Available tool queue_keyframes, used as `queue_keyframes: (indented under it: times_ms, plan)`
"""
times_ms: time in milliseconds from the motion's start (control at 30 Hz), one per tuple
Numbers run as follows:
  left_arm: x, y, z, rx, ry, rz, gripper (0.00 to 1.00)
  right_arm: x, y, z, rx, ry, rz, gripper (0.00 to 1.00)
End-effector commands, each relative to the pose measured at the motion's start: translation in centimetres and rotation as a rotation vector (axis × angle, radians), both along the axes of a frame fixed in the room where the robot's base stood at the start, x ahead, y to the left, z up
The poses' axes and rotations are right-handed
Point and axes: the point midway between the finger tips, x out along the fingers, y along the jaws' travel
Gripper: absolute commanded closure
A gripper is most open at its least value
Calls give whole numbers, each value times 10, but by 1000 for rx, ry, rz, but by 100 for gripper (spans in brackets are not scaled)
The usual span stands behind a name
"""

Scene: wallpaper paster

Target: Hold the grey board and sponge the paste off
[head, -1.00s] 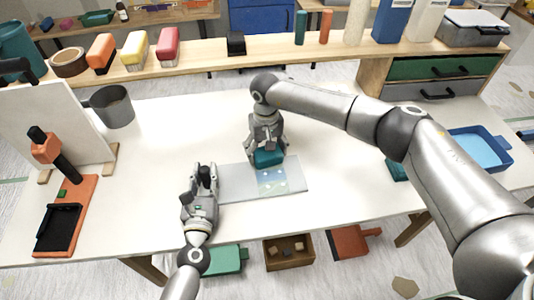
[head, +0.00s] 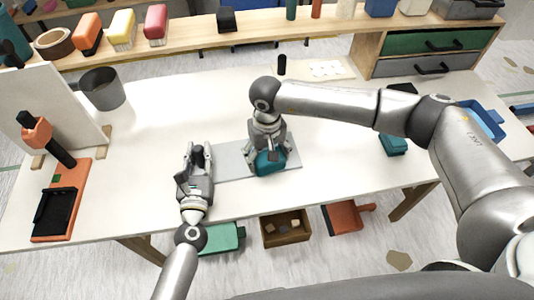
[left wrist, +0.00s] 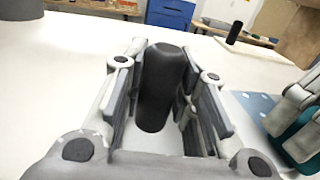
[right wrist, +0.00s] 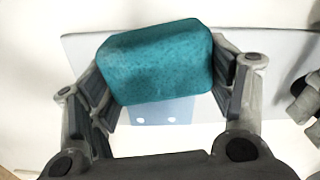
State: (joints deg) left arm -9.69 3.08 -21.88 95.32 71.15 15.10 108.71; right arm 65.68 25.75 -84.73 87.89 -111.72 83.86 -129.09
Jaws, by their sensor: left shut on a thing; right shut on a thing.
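The grey board (head: 230,161) lies flat on the white table. My left gripper (head: 199,152) is at its left end, shut on an upright black handle, which shows between the fingers in the left wrist view (left wrist: 160,85). My right gripper (head: 268,148) is shut on a teal sponge (head: 270,163). The sponge is over the board's right half, toward the near edge; contact cannot be told. A light-blue paste patch with white dots (right wrist: 165,113) shows beside the sponge in the right wrist view and also in the left wrist view (left wrist: 258,103). The sponge hides part of it.
At right are a teal block (head: 393,144) and a blue tray (head: 493,124). The table's middle left is clear.

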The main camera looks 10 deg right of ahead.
Motion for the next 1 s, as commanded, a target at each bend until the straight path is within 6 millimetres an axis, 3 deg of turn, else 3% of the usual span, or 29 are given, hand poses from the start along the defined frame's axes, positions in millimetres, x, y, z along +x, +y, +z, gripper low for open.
queue_keyframes:
  times_ms: [667,733,800,1000]
  plan:
    - [-1,-1,-4,2,7,-3,100,104,2,-1,-1,-5,-3,54]
    - [-1,-1,-4,2,6,-3,100,106,1,5,0,-6,1,54]
    - [-1,-1,-4,2,7,-3,100,106,1,31,1,-11,2,54]
    - [-1,0,-4,2,7,-3,100,105,2,60,0,-7,1,54]
